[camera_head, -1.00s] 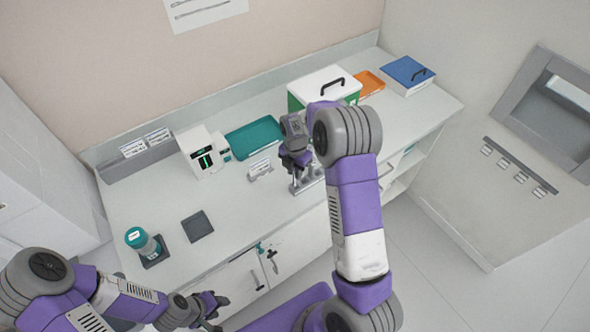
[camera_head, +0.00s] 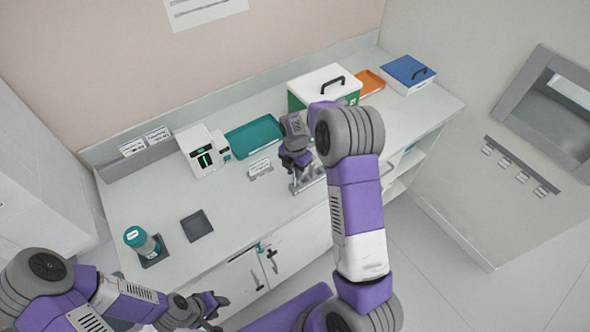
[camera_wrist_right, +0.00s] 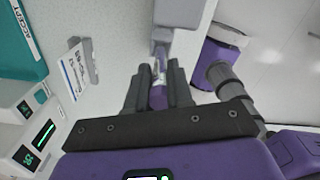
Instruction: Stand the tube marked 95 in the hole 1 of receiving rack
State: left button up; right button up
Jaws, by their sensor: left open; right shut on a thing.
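My right gripper (camera_wrist_right: 157,85) is shut on a tube (camera_wrist_right: 157,96), which shows purple and clear parts between the fingers in the right wrist view. Its marking cannot be read. In the head view my right gripper (camera_head: 297,166) is over a grey rack (camera_head: 309,181) near the front of the bench, and hides part of it. Which hole the tube is at, and whether it is inside one, I cannot tell. My left gripper (camera_head: 213,303) is open and empty, low in front of the bench.
A small label stand (camera_head: 260,168) is left of the rack. A teal tray (camera_head: 254,137), a white device (camera_head: 203,152) and a green-and-white box (camera_head: 326,88) stand behind. A teal-capped bottle (camera_head: 142,242) and a dark pad (camera_head: 197,226) are at left.

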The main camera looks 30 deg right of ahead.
jog(key=shift+f+b, duration=0.3)
jog(key=shift+f, duration=0.15)
jog(key=shift+f, duration=0.2)
jog(key=shift+f+b, duration=0.45)
jog(key=shift+b, duration=0.1)
jog(key=o, duration=0.9)
jog(key=shift+r, duration=0.1)
notch_tip(320, 180, up, 8)
jog(key=shift+f, duration=0.25)
dwell(0.8)
